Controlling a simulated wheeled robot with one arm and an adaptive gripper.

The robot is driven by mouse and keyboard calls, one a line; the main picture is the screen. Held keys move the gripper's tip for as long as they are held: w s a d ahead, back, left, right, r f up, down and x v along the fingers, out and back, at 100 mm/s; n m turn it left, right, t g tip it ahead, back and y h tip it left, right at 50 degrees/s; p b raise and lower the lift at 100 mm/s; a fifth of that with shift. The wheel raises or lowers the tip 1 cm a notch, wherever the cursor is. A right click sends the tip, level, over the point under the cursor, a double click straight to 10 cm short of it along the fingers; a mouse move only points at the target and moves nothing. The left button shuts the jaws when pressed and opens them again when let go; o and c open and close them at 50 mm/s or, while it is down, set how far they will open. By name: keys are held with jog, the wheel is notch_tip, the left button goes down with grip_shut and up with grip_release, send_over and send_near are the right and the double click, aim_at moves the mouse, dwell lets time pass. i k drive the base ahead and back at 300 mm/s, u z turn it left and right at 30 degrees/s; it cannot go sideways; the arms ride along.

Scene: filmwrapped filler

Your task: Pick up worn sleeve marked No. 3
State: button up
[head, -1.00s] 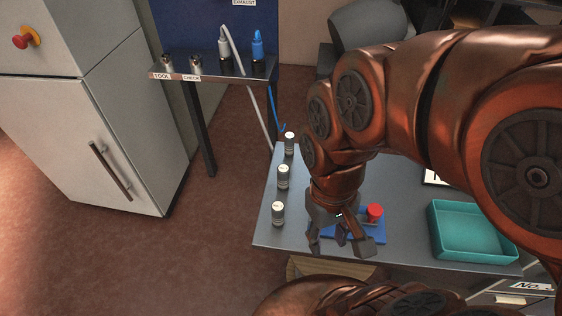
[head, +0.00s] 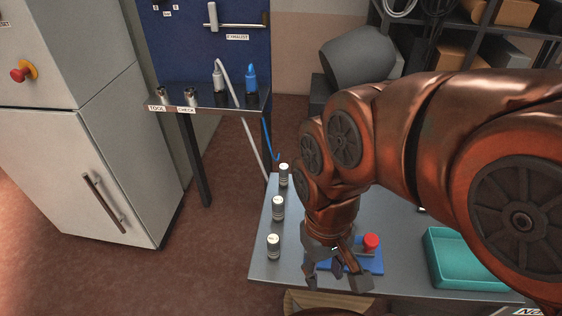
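Three small grey cylinders with pale tops and labels stand upright along the left side of the table: a near one (head: 273,246), a middle one (head: 278,208) and a far one (head: 284,175). Their markings are too small to read, so I cannot tell which, if any, is No. 3. My gripper (head: 334,278) points down over the table, to the right of the near cylinder and apart from it. Its fingers are spread, with nothing visible between them. It partly hides a blue fixture (head: 372,263) with a red knob (head: 371,242).
A teal tray (head: 436,262) stands on the table's right, partly behind my arm. A shelf (head: 207,101) labelled TOOL and CHECK holds small metal parts and white and blue nozzles with hoses. A white cabinet (head: 70,150) stands at left. The floor between is clear.

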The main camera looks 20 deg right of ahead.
aim_at(283, 167)
jog(key=k, duration=1)
jog(key=u, duration=0.5)
jog(key=i, duration=0.4)
jog(key=z, duration=0.15)
